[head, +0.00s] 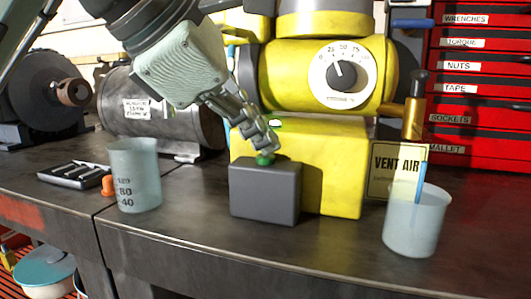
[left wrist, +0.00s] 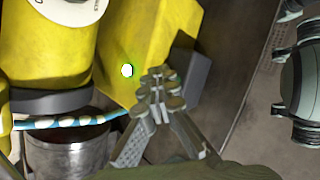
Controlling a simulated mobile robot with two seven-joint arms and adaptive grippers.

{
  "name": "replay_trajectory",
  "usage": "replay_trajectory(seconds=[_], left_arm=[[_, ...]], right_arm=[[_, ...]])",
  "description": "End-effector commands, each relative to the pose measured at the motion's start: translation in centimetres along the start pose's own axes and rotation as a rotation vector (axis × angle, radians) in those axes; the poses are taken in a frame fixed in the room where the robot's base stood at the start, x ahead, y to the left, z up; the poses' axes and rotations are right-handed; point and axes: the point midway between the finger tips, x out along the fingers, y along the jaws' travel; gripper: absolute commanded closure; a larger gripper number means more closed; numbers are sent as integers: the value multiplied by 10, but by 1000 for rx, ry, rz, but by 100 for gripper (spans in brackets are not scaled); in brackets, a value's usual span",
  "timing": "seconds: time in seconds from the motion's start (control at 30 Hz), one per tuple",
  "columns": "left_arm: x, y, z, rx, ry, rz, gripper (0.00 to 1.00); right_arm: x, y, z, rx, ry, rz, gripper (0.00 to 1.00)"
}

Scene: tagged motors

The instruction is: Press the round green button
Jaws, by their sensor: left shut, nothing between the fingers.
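The round green button (head: 264,160) is on top of a dark grey box (head: 265,195) on the workbench, in front of the yellow machine. My left gripper (head: 270,147) is shut and empty, pointing down at the button. Its fingertips overlap the button's top in the head view and partly cover it; they look in contact or very close. In the left wrist view the shut fingertips (left wrist: 164,78) cover part of the grey box (left wrist: 196,78) and the button is hidden. My right gripper is not in view.
The yellow machine (head: 330,150) with a dial stands right behind the box and has a lit lamp (left wrist: 127,70). A beaker (head: 135,175) stands left, another beaker (head: 415,220) right, near a VENT AIR sign (head: 392,172). The bench (head: 180,240) is clear in front.

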Motion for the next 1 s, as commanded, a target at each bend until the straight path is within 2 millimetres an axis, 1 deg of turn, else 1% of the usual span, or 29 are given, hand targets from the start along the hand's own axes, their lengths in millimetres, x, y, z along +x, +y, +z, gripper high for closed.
replay_trajectory(seconds=[0.33, 0.67, 1.0], left_arm=[[-1, 1, 1, 0, 2, -1, 100], [-12, 10, 9, -1, 2, 0, 100], [-13, 10, 9, 0, 1, 0, 100]], right_arm=[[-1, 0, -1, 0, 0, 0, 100], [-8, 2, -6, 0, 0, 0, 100], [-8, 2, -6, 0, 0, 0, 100]])
